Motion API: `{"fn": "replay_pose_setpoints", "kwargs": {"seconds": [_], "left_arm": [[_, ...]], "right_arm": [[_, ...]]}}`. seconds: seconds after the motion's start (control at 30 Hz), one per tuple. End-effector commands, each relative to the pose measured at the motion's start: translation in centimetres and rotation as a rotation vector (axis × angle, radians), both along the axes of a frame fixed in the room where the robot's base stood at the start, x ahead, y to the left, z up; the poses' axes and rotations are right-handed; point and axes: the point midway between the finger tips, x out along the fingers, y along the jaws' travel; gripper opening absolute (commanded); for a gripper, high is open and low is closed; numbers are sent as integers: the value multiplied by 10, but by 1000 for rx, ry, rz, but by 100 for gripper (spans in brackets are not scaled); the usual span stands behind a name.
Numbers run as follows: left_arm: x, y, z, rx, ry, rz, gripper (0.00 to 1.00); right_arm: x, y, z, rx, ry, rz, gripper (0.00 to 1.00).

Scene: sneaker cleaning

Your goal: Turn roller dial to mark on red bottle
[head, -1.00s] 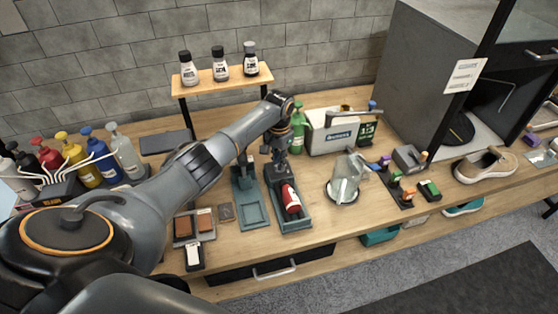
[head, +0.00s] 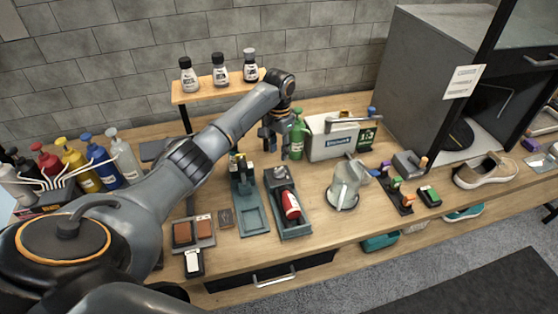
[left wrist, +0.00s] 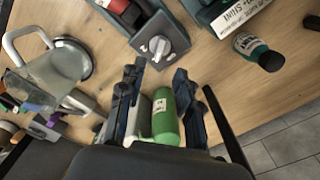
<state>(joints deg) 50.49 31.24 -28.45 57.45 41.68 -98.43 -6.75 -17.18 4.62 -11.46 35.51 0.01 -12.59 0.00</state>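The red bottle (head: 291,205) lies in a dark grey-green tray (head: 295,231) on the bench. At the tray's back end is a grey roller dial with a raised knob (head: 281,173); it shows more clearly in the left wrist view (left wrist: 160,46). A pale mark is visible on the dial face, but its alignment with the red bottle is too small to tell. My left gripper (head: 273,140) is above the bench behind the dial, clear of it. Its fingers are apart in the left wrist view (left wrist: 158,102), with nothing held. My right gripper is out of sight.
A green bottle (head: 298,135) stands close beside my left gripper, and a white box (head: 333,138) is to its right. A clear pitcher (head: 344,185) stands right of the tray. A similar tray (head: 251,217) is on the left. A shelf with several bottles (head: 219,83) is behind.

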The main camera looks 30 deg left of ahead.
Motion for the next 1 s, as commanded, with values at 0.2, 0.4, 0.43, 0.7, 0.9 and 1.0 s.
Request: {"fn": "replay_pose_setpoints", "kwargs": {"seconds": [0.2,0.4,0.43,0.7,0.9,1.0], "left_arm": [[0,0,32,-1,-1,-1,34],[0,0,39,-1,0,-1,34],[0,0,39,-1,0,-1,34],[0,0,39,-1,0,-1,34],[0,0,39,-1,1,-1,34],[0,0,38,-1,1,-1,34]], "right_arm": [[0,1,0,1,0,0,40],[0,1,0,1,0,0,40],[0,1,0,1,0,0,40],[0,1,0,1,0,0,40],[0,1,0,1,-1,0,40],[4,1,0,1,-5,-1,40]]}}
